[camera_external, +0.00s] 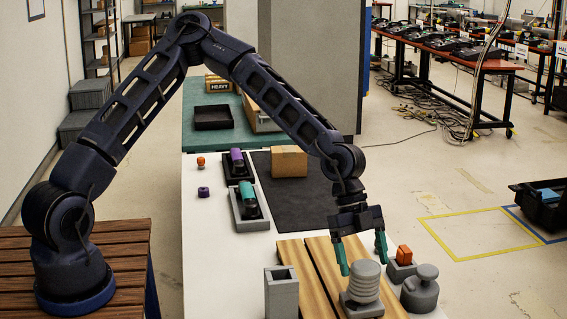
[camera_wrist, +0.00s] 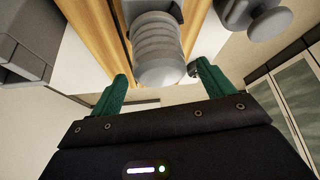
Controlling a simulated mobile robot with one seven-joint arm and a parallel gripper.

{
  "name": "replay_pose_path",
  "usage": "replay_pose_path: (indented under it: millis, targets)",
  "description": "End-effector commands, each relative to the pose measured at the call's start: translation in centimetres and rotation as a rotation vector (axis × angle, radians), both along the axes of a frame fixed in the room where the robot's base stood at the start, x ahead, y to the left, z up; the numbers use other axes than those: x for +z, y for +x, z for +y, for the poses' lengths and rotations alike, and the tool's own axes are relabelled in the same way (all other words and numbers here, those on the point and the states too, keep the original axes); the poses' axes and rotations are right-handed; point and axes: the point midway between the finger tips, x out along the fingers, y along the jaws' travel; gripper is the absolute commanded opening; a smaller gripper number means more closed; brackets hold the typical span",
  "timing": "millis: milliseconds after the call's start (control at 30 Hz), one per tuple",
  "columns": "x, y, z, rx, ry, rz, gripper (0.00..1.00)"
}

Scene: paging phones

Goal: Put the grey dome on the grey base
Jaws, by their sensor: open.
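A ribbed grey dome (camera_external: 365,281) with a rounded top stands upright on a square grey base (camera_external: 361,306) on the striped wooden board. In the wrist view the dome (camera_wrist: 157,45) points toward the camera, and its body covers most of the base. My gripper (camera_external: 364,267) is open above it, with one teal finger on each side of the dome's top. In the wrist view the open gripper (camera_wrist: 158,72) shows a small gap on both sides of the dome. I cannot tell whether the dome is fully seated.
A grey knobbed piece (camera_external: 420,290) stands close on the right, beside a grey block with an orange piece (camera_external: 404,255). A hollow grey block (camera_external: 281,294) stands left. Farther back are a cardboard box (camera_external: 289,161) on a dark mat and trays with teal and purple cylinders.

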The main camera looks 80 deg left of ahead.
Motion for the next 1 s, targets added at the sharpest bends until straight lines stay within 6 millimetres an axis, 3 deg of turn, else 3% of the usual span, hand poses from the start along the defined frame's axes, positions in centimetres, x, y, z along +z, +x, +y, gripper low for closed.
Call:
replay_pose_path:
  millis: [200,467,667,1000]
  targets:
    - [3.7,-0.5,2.1,0.002,0.001,-0.001,0.81]
    - [6.0,-0.8,3.4,0.0,0.0,0.0,0.81]
    - [5.9,-1.8,3.3,0.005,0.042,0.024,0.81]
    - [4.4,-6.8,3.5,0.105,0.271,0.133,0.81]
